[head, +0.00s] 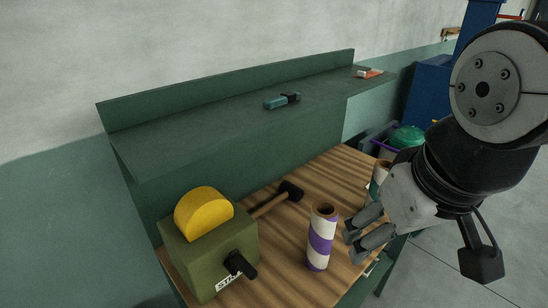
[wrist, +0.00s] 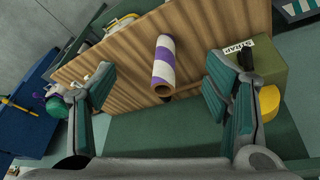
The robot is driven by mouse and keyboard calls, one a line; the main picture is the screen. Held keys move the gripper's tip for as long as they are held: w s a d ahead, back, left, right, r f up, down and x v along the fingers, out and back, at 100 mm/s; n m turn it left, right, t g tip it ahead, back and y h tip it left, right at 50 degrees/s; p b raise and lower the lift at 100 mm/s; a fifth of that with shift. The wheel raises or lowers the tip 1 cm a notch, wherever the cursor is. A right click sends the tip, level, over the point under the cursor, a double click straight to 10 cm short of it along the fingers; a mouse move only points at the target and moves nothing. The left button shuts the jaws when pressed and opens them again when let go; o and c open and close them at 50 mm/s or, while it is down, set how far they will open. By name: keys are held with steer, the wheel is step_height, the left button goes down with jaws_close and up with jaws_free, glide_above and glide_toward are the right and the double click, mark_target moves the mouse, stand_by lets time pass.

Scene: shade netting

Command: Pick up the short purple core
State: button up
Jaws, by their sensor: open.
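A purple-and-white banded core (head: 320,238) stands upright on the wooden bench top, its brown hollow end up. It also shows in the wrist view (wrist: 163,66), between and beyond my two fingers. My gripper (head: 355,242) is open and empty, just right of the core in the head view, with a gap between them. In the wrist view my gripper (wrist: 162,73) has its fingers spread wide on either side of the core. A second pale and green core (head: 380,174) stands farther back, partly hidden by my gripper.
A green box with a yellow half-disc (head: 204,213) and black handle stands left of the core. A hammer (head: 278,197) lies behind it. A green shelf (head: 220,118) runs along the back, bearing a teal-and-black tool (head: 282,100). Bare wood (head: 283,240) lies left of the core.

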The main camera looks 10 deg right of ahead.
steer(key=w+d+r+n+g+h+p, duration=0.1)
steer(key=w+r+n+g+h+p, duration=0.15)
steer(key=w+n, duration=0.2)
steer(key=n+g+y+p, duration=0.25)
steer(key=n+p, duration=0.45)
steer(key=n, duration=0.5)
glide_above(327, 214)
steer(key=s, duration=0.2)
step_height(327, 214, down, 9)
steer(key=t, duration=0.1)
steer(key=shift+y, duration=0.3)
steer(key=f, duration=0.9)
steer(key=shift+w+a, duration=0.25)
steer(key=shift+a, duration=0.05)
steer(key=shift+a+f+p, duration=0.2)
steer(key=shift+f+p, duration=0.05)
steer(key=shift+f, duration=1.05)
steer(key=shift+a+f+p, duration=0.15)
steer(key=shift+f+p, duration=0.05)
steer(key=shift+f, duration=1.1)
steer(key=c, duration=1.3)
